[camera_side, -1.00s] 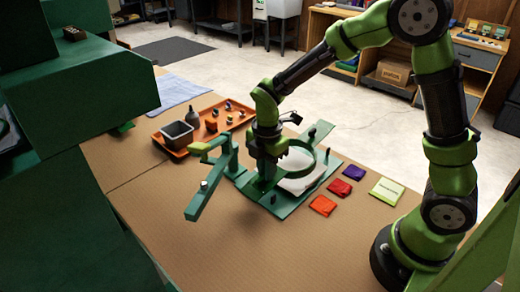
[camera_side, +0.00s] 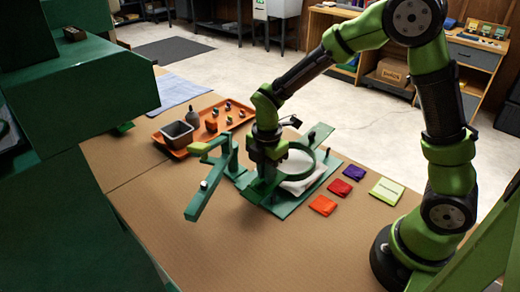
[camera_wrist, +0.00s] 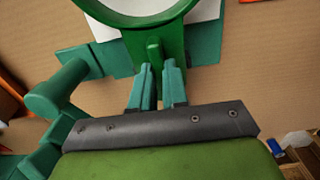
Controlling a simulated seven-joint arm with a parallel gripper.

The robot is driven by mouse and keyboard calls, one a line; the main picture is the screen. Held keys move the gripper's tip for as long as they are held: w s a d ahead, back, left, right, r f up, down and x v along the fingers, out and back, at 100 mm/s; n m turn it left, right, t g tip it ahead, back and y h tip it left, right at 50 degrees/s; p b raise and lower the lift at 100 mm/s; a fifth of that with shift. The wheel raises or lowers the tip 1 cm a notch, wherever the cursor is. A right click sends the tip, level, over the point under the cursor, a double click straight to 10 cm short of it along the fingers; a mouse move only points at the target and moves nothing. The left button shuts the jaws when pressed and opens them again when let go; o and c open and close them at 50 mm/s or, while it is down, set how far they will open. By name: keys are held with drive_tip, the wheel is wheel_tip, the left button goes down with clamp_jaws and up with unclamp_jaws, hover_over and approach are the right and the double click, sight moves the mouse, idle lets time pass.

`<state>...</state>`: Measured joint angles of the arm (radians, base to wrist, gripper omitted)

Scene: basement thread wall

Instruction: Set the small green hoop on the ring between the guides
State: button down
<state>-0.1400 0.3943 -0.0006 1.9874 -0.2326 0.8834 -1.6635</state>
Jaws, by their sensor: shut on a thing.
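My gripper (camera_side: 266,176) is shut on the green hoop (camera_side: 314,167), holding it at its near-left side in the side view. In the wrist view the fingers (camera_wrist: 158,72) close around a small green tab (camera_wrist: 153,50) on the hoop's outer wall (camera_wrist: 178,38). The hoop looks roughly level over a white cloth (camera_side: 305,184) on a green base plate (camera_side: 285,208). Dark upright pegs, apparently the guides, stand on the plate, one at the far right (camera_side: 327,153). The ring under the hoop cannot be told apart. Whether the hoop touches it is unclear.
A green lever stand (camera_side: 208,185) rises close left of my gripper. An orange tray (camera_side: 178,150) with a grey bin and small items lies behind it. Folded cloths (camera_side: 340,187) and a pale green packet (camera_side: 387,191) lie to the right. The front of the table is clear.

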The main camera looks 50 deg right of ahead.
drive_tip(key=shift+f, duration=0.4)
idle(0.3)
drive_tip(key=c, duration=1.1)
unclamp_jaws()
drive_tip(key=shift+o, duration=0.2)
drive_tip(key=shift+r, duration=3.55)
